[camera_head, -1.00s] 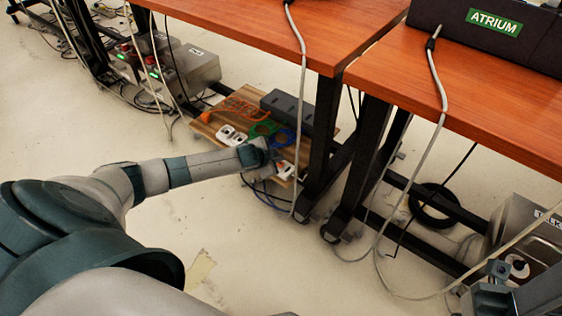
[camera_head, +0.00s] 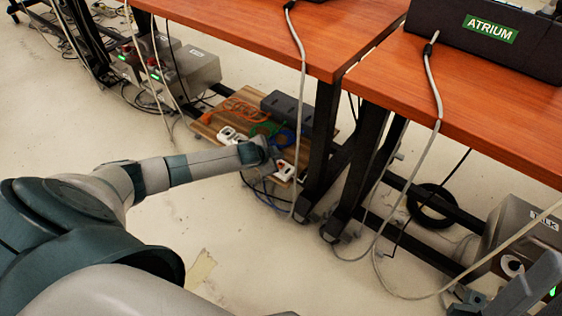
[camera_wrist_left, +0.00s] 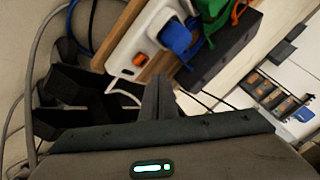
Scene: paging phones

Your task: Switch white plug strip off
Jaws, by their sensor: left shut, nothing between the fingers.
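The white plug strip (camera_head: 285,170) lies on a wooden board under the desks, partly hidden by my left arm. In the left wrist view the white plug strip (camera_wrist_left: 127,53) has an orange-lit rocker switch (camera_wrist_left: 140,60) near its end and a blue plug (camera_wrist_left: 177,37) in a socket. My left gripper (camera_wrist_left: 158,78) is shut and empty. Its fingertips are just below the switch in that view; whether they touch the strip I cannot tell. In the head view my left gripper (camera_head: 272,157) is over the strip. Part of my right gripper (camera_head: 530,288) shows at the bottom right corner; its fingertips are unclear.
The wooden board (camera_head: 208,123) also carries a dark box (camera_head: 287,108) and orange, green and blue cables. Black desk legs (camera_head: 322,150) stand close to its right. Grey cables hang from the desktops (camera_head: 290,35). A metal box (camera_head: 520,228) stands at the right.

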